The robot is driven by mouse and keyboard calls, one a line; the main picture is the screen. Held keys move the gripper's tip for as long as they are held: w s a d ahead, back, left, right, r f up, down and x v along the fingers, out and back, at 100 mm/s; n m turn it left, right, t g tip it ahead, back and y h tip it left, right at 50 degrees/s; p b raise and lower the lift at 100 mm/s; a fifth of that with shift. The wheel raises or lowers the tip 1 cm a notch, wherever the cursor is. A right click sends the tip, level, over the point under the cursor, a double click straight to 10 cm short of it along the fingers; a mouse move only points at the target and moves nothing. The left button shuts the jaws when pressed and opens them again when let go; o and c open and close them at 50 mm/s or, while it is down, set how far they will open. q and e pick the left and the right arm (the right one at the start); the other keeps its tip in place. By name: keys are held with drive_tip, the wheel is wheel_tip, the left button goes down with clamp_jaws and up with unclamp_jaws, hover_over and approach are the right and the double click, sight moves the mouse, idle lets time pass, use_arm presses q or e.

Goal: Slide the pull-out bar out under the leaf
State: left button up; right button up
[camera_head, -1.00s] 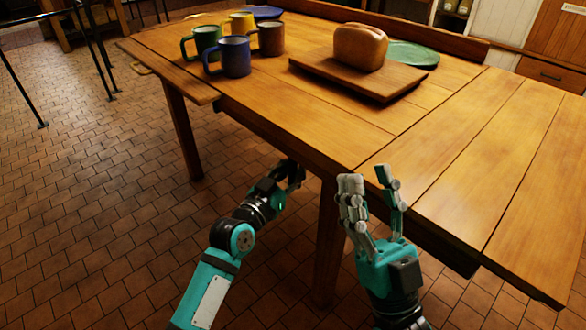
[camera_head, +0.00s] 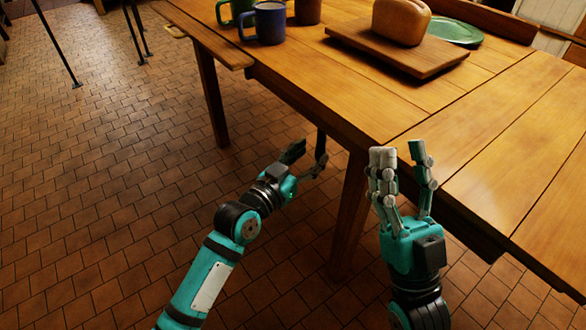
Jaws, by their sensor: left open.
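The wooden table (camera_head: 300,75) has a wide plank leaf (camera_head: 500,165) on its right side, lying level with the top. A dark wooden piece (camera_head: 482,243) shows under the leaf's near edge; I cannot tell whether it is the pull-out bar or the frame. My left gripper (camera_head: 307,155) is open and empty, below the tabletop's near edge and left of the near leg. My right gripper (camera_head: 401,155) is open with its fingers upright and empty, in front of the near edge where the leaf begins. The underside of the leaf is mostly hidden.
A blue mug (camera_head: 266,24), a green mug (camera_head: 232,10) and a brown mug (camera_head: 308,10) stand at the far left. A loaf (camera_head: 400,20) sits on a board (camera_head: 390,55) beside a green plate (camera_head: 455,30). The near leg (camera_head: 350,220) stands between my grippers.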

use_arm(q)
drive_tip(key=v, duration=0.7)
idle(0.3)
